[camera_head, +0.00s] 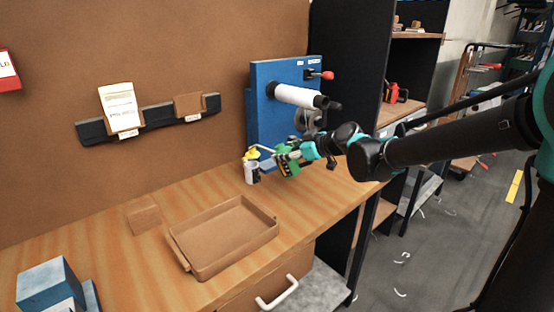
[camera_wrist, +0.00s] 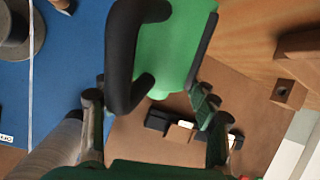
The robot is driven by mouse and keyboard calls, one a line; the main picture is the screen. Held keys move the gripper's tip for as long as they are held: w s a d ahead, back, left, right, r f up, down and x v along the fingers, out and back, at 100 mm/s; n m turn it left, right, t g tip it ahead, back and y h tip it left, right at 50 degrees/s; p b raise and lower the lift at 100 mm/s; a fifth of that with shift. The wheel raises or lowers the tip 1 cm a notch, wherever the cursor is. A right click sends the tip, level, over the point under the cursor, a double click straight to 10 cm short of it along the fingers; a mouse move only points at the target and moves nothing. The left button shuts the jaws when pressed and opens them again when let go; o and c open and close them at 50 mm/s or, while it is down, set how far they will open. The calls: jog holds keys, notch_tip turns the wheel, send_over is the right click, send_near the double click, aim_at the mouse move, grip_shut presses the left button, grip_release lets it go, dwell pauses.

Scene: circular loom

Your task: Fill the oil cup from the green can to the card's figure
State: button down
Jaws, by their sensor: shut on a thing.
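My gripper (camera_head: 300,153) is shut on the green can (camera_head: 287,158), beside the blue panel above the bench. In the wrist view the can (camera_wrist: 172,48) with its black handle (camera_wrist: 122,60) sits between my fingers. A thin pale spout seems to run from the can toward the oil cup (camera_head: 251,174), a small grey-white cup with yellow (camera_head: 251,154) at its top. I cannot tell whether the spout tip touches the cup, and the oil level is hidden. A card (camera_head: 120,108) with print too small to read stands on the black wall rail (camera_head: 160,119).
A blue panel (camera_head: 262,108) with a white roller (camera_head: 298,95) stands behind my gripper. An empty brown tray (camera_head: 205,262), a small brown block (camera_head: 144,215) and a blue box (camera_head: 46,282) are on the bench. The bench front between cup and tray is clear.

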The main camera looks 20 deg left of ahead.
aim_at(286, 165)
jog(key=shift+a+r+n+h, duration=0.15)
jog(key=shift+r+h, duration=0.3)
jog(key=shift+r, duration=0.15)
jog(key=shift+a+r+n+h, duration=0.15)
jog(key=shift+r+h, duration=0.3)
jog(key=shift+r, duration=0.1)
dwell(0.9)
jog(key=shift+d+f+m+y, duration=0.2)
jog(key=shift+f+y, duration=0.4)
jog(key=shift+f, duration=0.2)
jog(key=shift+d+f+m+y, duration=0.15)
jog(key=shift+f+m+y, duration=0.05)
jog(key=shift+f+y, duration=0.5)
jog(key=shift+a+f+m+t+y, duration=0.1)
jog(key=shift+f+m+t+y, duration=0.2)
jog(key=shift+f+y, duration=0.7)
jog(key=shift+f+m+t+y, duration=0.25)
jog(key=shift+f+y, duration=0.45)
jog(key=shift+f, duration=0.55)
jog(key=s+d+r, duration=0.2)
jog(key=s+r, duration=0.2)
jog(key=r, duration=0.1)
jog(key=shift+s+d, duration=0.15)
jog(key=shift+d, duration=0.25)
